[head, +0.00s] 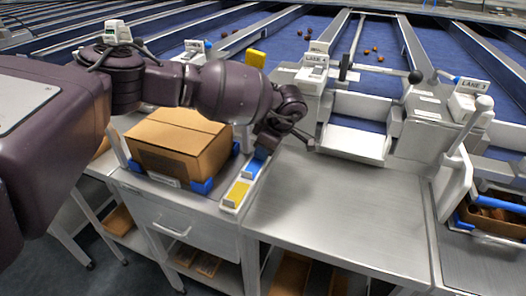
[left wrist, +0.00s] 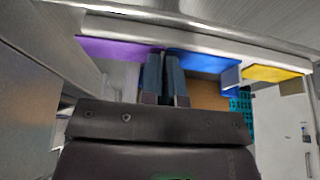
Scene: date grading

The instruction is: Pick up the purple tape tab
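The purple tape tab (left wrist: 115,48) lies in the left wrist view at the left end of a pale rail (left wrist: 200,37), beside a blue tab (left wrist: 205,62) and a yellow tab (left wrist: 275,73). My left gripper (left wrist: 164,58) has its two fingers almost together at the right end of the purple tab, with that end between the fingertips. In the head view my left gripper (head: 263,145) points down at the far end of the tab strip and hides the purple tab. The blue tab (head: 257,166) and yellow tab (head: 237,193) show there. My right gripper is not in view.
A cardboard box (head: 180,143) with blue corner holders stands left of the strip. A clear steel worktop (head: 340,215) lies to the right. A white chute (head: 352,143) and lane machinery stand behind it. A lever (head: 470,125) rises at the right.

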